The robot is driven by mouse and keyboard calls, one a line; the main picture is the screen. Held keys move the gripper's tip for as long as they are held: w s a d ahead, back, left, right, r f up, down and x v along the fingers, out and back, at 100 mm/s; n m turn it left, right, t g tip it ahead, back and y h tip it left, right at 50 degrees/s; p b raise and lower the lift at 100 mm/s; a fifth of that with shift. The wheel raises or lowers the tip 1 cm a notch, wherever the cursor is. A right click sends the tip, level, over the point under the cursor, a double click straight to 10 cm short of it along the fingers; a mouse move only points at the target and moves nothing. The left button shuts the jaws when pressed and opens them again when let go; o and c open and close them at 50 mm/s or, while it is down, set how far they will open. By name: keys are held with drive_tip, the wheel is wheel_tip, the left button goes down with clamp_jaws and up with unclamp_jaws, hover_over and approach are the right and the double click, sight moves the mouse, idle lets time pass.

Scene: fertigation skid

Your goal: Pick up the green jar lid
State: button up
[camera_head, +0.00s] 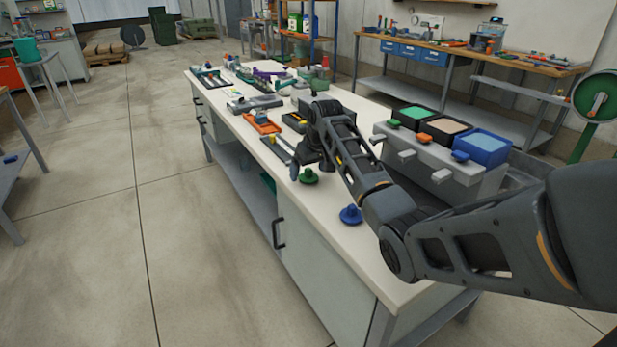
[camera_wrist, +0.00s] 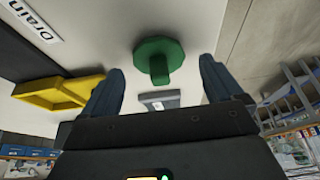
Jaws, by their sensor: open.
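The green jar lid (camera_head: 309,175) lies on the pale bench top near its left edge, knob upward, in the head view. In the wrist view the green lid (camera_wrist: 158,58) shows as a round disc with a stubby knob, ahead of and between the two fingers. My gripper (camera_wrist: 160,82) is open with nothing between its fingertips. In the head view my gripper (camera_head: 294,172) is beside the green lid, just left of it and partly hidden behind my wrist. The lid is apart from the fingers in the wrist view.
A blue lid (camera_head: 351,214) lies nearer on the bench (camera_head: 330,255). Right of my arm stands a grey unit (camera_head: 440,160) with green, tan and blue topped bins. An orange tray (camera_head: 262,123) lies farther back. A yellow tray (camera_wrist: 60,93) and a "Drain" label (camera_wrist: 33,20) show in the wrist view.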

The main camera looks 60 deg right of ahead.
drive_tip(key=shift+w+d+f, duration=0.1)
drive_tip(key=shift+w+f, duration=0.05)
drive_tip(key=shift+f, duration=0.3)
drive_tip(key=c, duration=1.1)
drive_tip(key=shift+r, duration=0.15)
